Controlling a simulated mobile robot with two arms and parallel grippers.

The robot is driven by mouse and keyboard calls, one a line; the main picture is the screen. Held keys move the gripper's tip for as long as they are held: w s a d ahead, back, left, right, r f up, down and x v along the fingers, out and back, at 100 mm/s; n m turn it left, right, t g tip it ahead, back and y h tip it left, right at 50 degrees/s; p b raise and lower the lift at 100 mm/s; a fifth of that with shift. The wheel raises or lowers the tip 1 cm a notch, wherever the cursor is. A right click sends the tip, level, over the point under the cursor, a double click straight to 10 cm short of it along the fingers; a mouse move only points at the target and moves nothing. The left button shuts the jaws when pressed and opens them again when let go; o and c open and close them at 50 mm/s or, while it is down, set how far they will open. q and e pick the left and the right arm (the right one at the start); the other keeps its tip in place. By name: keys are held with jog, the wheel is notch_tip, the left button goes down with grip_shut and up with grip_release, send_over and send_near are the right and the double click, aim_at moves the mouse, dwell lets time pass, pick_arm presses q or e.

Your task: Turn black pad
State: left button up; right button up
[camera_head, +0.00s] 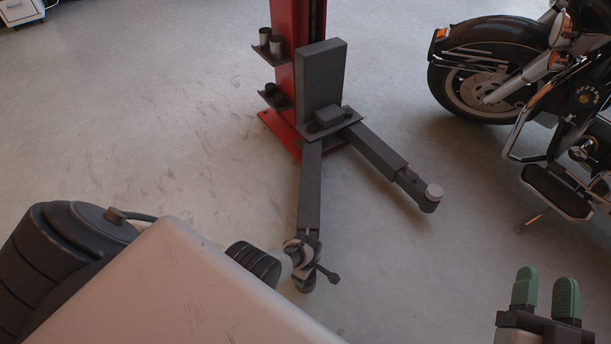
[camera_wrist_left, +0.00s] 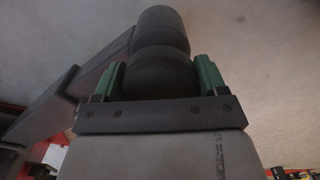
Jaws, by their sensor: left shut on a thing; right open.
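The red lift post (camera_head: 293,70) has two dark grey swing arms. My left gripper (camera_head: 306,262) is at the end of the nearer swing arm (camera_head: 309,190). In the left wrist view its green fingers are shut on the sides of a round black pad (camera_wrist_left: 165,75). In the head view my wrist and gripper largely hide this pad.
A black motorcycle (camera_head: 575,110) with its kickstand down stands at the right. Small shelves (camera_head: 272,52) with cylindrical parts are on the post's left side. A white cabinet (camera_head: 20,10) is at the far left. The concrete floor (camera_head: 160,110) left of the post is clear.

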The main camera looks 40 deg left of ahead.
pick_arm(q)
jog(key=n, duration=0.4)
jog(key=shift+s+f, duration=0.15)
jog(key=shift+s, duration=0.05)
jog(key=n, duration=0.3)
jog(key=shift+n, duration=0.3)
pick_arm(e)
jog(key=shift+s+r+t, duration=0.1)
jog(key=shift+r+t, duration=0.3)
jog(key=shift+r, duration=0.1)
pick_arm(q)
jog(key=shift+n, duration=0.3)
pick_arm(e)
jog(key=shift+a+f, duration=0.1)
jog(key=shift+f, duration=0.15)
pick_arm(q)
jog(key=o, duration=0.9)
jog(key=shift+w, duration=0.1)
pick_arm(e)
jog(key=shift+r, duration=0.1)
pick_arm(q)
jog(key=shift+w, duration=0.1)
pick_arm(e)
jog(key=shift+r, duration=0.1)
